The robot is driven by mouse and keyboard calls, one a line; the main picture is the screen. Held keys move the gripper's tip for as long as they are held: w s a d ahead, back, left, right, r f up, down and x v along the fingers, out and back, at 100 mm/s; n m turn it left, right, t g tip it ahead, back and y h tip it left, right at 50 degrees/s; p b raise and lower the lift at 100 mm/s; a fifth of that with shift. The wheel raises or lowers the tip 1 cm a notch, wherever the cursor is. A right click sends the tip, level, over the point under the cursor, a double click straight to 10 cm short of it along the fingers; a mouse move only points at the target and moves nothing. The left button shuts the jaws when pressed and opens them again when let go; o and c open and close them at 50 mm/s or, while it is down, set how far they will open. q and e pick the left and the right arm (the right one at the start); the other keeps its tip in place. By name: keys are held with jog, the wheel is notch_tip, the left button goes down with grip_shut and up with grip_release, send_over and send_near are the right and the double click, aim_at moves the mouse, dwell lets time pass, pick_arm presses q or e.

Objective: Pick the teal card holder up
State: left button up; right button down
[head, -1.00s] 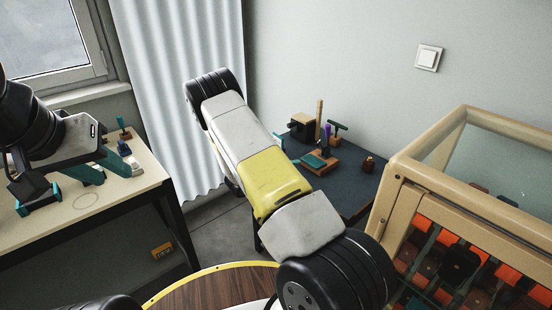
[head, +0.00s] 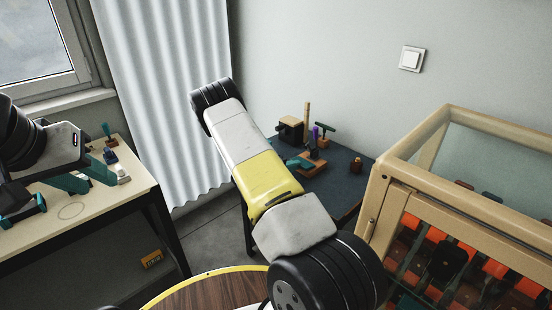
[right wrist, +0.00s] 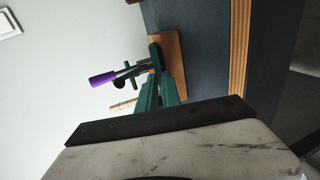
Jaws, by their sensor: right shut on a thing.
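The teal card holder (right wrist: 154,57) appears as a small dark teal piece at the fingertips of my right gripper (right wrist: 158,88) in the right wrist view, beside a wooden block (right wrist: 174,62). The right gripper's teal fingers are closed on it, and they hide much of it. Whether it is clear of the block cannot be told.
The dark table (head: 345,180) holds a purple-handled tool (right wrist: 103,78), a dark and wooden box (head: 291,129) and a small brown block (head: 356,165). A wood-framed clear case (head: 385,205) stands close at the right. The pale table (head: 125,185) holds small items.

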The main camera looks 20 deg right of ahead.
jog(key=shift+r, duration=2.15)
jog(key=shift+a, duration=0.1)
